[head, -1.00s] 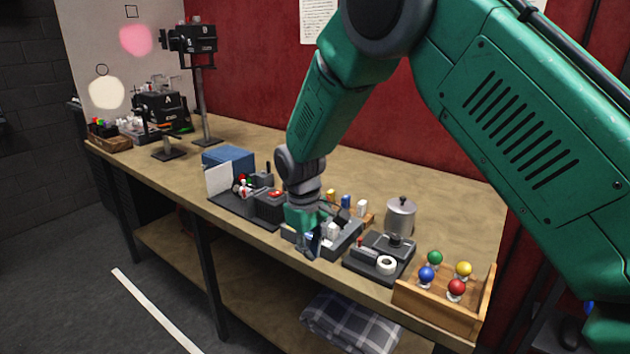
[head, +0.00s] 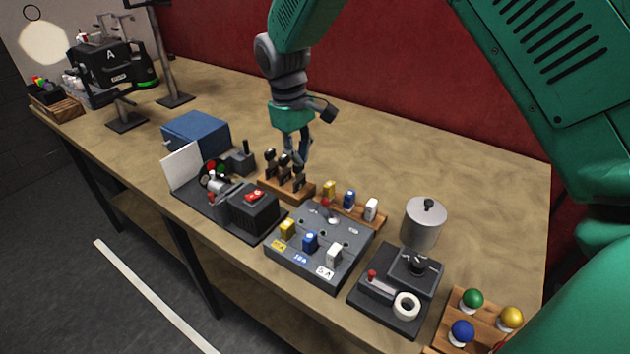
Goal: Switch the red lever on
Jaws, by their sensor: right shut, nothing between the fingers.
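My right gripper (head: 303,163), on the green arm, points down with its fingers together and empty. It appears behind the grey fuse panel (head: 278,257), close to the upright dark pieces (head: 285,163) in a wooden rack; I cannot tell if it touches them. Another red-tipped lever (head: 372,275) shows on the dark base at the right, beside a white ring. A red switch (head: 255,195) is on top of a black box. I cannot tell which is the task's lever. My left gripper is not in view.
The panel carries yellow, blue and white fuses, with spares in a wooden strip (head: 360,217) behind. A metal canister (head: 424,222) stands at the right, near a wooden rack of coloured balls (head: 453,320). A blue box (head: 196,133) stands at the left. The table behind is clear.

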